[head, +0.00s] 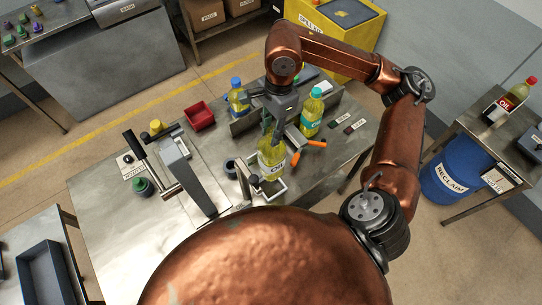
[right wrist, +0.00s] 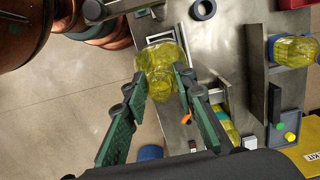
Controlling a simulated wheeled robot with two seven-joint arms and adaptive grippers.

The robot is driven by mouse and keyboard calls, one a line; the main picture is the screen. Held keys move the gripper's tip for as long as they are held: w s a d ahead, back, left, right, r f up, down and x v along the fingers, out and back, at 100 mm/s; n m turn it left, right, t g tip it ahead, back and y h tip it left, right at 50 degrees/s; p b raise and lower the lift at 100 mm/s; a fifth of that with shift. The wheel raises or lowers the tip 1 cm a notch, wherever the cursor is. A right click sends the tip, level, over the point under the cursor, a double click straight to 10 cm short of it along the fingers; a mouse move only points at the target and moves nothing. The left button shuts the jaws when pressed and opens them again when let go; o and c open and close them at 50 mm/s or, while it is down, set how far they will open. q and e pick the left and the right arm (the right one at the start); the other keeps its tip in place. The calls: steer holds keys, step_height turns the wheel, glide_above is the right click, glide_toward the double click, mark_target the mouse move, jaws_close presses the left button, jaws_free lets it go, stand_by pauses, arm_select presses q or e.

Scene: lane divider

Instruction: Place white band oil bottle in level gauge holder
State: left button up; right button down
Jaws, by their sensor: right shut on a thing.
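The oil bottle (head: 270,163) with the white label band and yellow oil is upright in the head view, near the front edge of the table. My right gripper (head: 273,137) comes down from above and is shut on its upper part. In the right wrist view the bottle (right wrist: 160,68) sits between the two green fingers (right wrist: 162,84). The level gauge holder (head: 282,188), a light square frame, lies at the bottle's base. I cannot tell whether the bottle touches its floor. My left gripper is not in view.
A blue-capped bottle (head: 238,100) and a teal-capped bottle (head: 312,115) stand by the grey divider (head: 243,123). An orange-handled tool (head: 314,144) lies close right of the held bottle. A grey lever fixture (head: 188,175) and red bin (head: 199,116) stand left.

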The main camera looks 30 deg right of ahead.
step_height(320, 180, down, 15)
steer(key=p, duration=0.2)
steer(key=shift+p, duration=0.3)
steer(key=shift+r, duration=0.1)
steer(key=c, duration=1.6)
jaws_free()
